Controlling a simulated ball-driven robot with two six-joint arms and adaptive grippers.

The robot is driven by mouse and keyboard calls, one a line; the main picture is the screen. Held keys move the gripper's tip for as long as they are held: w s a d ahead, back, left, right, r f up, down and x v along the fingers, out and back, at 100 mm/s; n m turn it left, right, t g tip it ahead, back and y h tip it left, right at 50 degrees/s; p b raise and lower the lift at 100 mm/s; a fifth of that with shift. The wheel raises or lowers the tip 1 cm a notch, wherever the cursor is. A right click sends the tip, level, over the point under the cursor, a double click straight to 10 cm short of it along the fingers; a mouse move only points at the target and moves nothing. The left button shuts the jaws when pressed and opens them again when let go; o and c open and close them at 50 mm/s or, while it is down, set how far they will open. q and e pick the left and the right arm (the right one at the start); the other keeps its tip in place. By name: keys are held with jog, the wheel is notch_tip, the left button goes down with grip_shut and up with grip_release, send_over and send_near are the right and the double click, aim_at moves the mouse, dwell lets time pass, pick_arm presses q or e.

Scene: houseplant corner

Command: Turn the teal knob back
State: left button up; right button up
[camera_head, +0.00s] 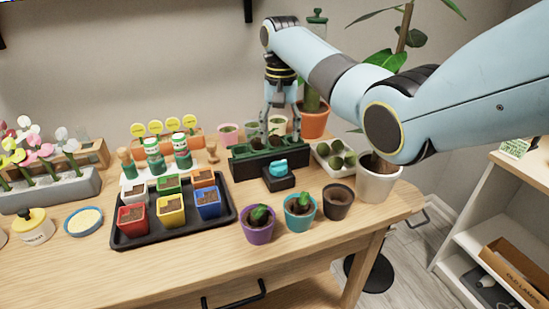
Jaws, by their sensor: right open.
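The teal knob (279,167) sits on top of a small black box (279,181) on the wooden table (325,238), right of the tray of square pots. My right gripper (280,132) points down above and behind the knob, with its fingers spread and nothing seen between them. Its fingertips are over or behind the dark long planter (243,167) just behind the knob; the exact depth is hard to tell. The knob is apart from the fingers. My left gripper is not in view.
A black tray (120,242) with several coloured square pots stands to the left. Purple (258,231) and teal (300,222) pots and a dark pot (338,204) stand in front. A white tray (322,157) and white pot (376,184) are to the right. The front table edge is clear.

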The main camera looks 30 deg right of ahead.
aim_at(279, 162)
notch_tip(279, 162, down, 4)
jog(key=shift+a+r, duration=0.1)
jog(key=shift+a, duration=0.05)
jog(key=shift+w+f, duration=0.2)
jog(key=shift+f, duration=0.8)
notch_tip(279, 162, down, 3)
jog(key=shift+f+b, duration=0.2)
jog(key=shift+b, duration=0.3)
jog(key=shift+c, duration=2.1)
jog(key=c, duration=0.4)
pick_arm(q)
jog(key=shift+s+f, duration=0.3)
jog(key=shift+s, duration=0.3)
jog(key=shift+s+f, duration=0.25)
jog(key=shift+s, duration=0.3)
pick_arm(e)
jog(key=shift+c, duration=0.4)
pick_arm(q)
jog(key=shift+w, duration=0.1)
